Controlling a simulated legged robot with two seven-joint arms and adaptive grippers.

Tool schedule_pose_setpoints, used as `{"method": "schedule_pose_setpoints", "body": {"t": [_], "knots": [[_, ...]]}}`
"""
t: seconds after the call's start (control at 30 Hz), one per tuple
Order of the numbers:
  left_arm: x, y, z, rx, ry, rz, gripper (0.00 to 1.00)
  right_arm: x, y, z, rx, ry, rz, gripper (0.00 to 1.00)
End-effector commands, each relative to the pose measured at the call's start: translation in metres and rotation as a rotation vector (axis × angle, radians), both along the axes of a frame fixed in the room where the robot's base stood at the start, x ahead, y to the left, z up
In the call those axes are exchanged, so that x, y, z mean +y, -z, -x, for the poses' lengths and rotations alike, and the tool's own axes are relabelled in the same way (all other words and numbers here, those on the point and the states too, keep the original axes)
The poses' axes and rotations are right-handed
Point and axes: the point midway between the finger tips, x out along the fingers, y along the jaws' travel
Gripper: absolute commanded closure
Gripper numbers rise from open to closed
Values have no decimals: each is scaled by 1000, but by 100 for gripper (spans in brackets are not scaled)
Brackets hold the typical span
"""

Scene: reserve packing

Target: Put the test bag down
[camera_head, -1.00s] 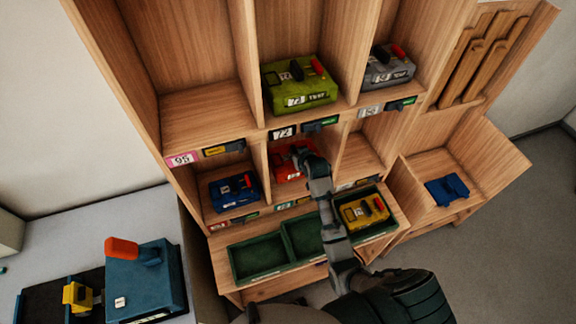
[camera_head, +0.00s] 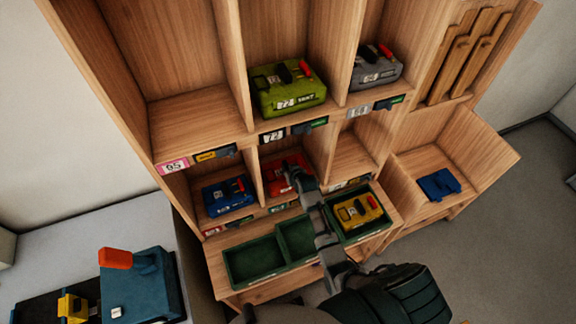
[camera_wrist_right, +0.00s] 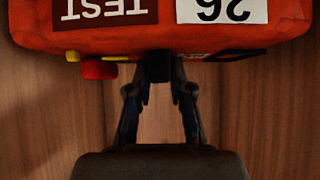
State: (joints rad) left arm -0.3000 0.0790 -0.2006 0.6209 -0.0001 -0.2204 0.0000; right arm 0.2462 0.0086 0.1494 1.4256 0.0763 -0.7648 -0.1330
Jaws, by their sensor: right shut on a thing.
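The red test bag (camera_head: 284,170) sits in the middle lower cubby of the wooden shelf in the head view, partly hidden by my arm. In the right wrist view, the red bag (camera_wrist_right: 165,40) fills the top, with "TEST" and "26" labels upside down and a red and a yellow knob below. My right gripper (camera_head: 298,180) reaches into the cubby from the front. In the wrist view, its fingers (camera_wrist_right: 160,75) are closed at the bag's near edge. Whether the bag rests fully on the cubby floor is hard to tell. My left gripper is out of view.
A blue bag (camera_head: 228,197) is in the cubby to the left; the cubby to the right looks empty. Green (camera_head: 288,87) and grey (camera_head: 377,66) bags sit above. A green divided tray (camera_head: 257,282) below holds a yellow bag (camera_head: 358,211). Dividers stand close to my gripper.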

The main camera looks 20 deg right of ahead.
Motion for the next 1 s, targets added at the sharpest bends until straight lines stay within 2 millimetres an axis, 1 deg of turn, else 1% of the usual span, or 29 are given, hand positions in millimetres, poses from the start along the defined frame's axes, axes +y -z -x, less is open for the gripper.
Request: {"method": "schedule_pose_setpoints", "body": {"t": [0.03,0.23,0.27,0.3,0.33,0.37,0.63,0.73,0.87,1.0], "knots": [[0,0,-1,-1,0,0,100,0,-3,-2,-9,1,1,100],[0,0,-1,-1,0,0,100,0,-4,-2,-9,1,1,100],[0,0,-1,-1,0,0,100,0,0,0,0,0,0,77],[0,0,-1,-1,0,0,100,0,0,0,0,0,0,67],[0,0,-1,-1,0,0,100,0,0,0,0,0,0,60],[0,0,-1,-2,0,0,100,0,0,0,0,0,0,54],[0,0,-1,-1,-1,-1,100,0,0,-1,0,0,0,54],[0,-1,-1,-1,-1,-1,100,0,-2,2,-1,0,1,54],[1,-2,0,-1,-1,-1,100,1,-13,15,-2,0,2,54],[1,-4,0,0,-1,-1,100,2,-31,39,-2,0,2,54]]}}
